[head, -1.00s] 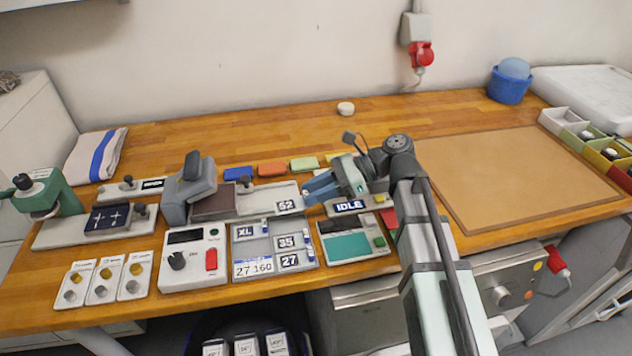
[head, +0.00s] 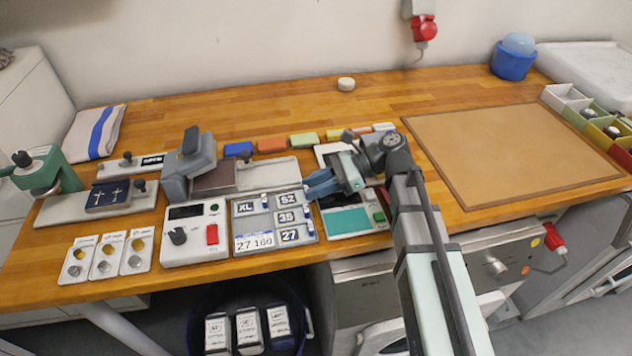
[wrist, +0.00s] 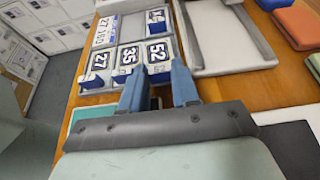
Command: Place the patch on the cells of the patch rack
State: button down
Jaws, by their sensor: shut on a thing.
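The patch (head: 288,199), marked 52, is at the top right cell of the patch rack (head: 262,248). It looks level there, but I cannot tell whether it touches the cell floor. It also shows in the wrist view (wrist: 157,50), just beyond the fingertips. My gripper (head: 309,190) has blue fingers shut on the patch's edge from the right; it shows in the wrist view too (wrist: 158,85). The fingers hide part of the gripped edge. Patches marked XL (head: 244,208), 35 (head: 286,217) and 27 (head: 290,235) sit in other rack cells.
A control box (head: 194,241) stands left of the rack. A device with a teal panel (head: 347,219) is close on the right, partly under my gripper. A heat press (head: 188,168) is behind the rack. A tan mat (head: 510,150) lies at the right.

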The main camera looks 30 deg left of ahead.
dwell(0.5)
jog(key=c, duration=1.3)
grip_release()
jog(key=shift+f, duration=0.1)
jog(key=o, duration=0.5)
jog(key=shift+o, duration=0.2)
